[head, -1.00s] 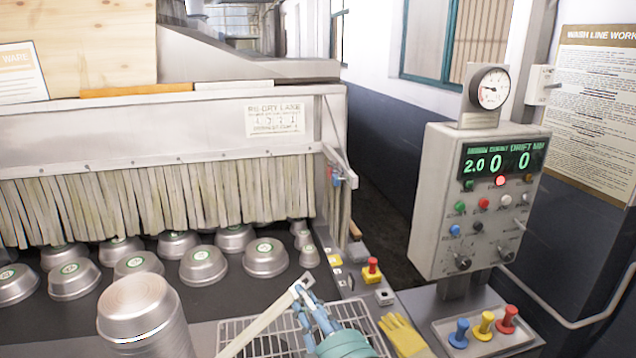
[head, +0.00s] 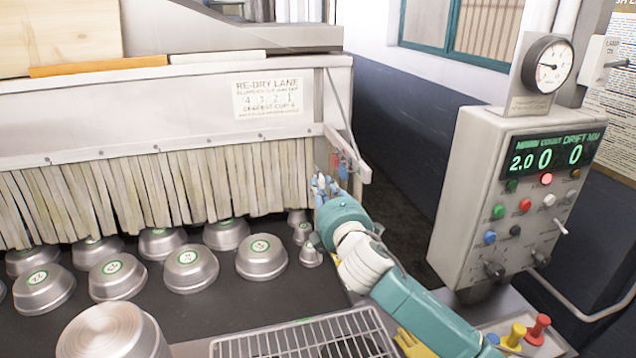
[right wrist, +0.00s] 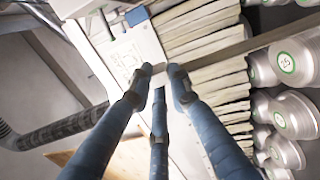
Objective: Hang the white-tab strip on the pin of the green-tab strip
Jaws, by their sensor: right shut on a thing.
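My right gripper (head: 326,188) is raised beside the right end of the lane's front, close to a metal bracket (head: 348,155) with small red and blue parts. In the right wrist view, its fingers (right wrist: 165,72) are closed together on a long flat strip (right wrist: 225,53), which runs off to the upper right. The strip's tab colour is hidden at the fingertips. In the head view the hand hides the held strip. I cannot make out the green-tab strip or its pin near the bracket. My left gripper is out of view.
Several metal pans (head: 190,268) sit on the dark belt below the hanging curtain strips (head: 150,190). A stack of pans (head: 112,335) and a wire grate (head: 305,338) are in front. The control box (head: 515,200) stands at right.

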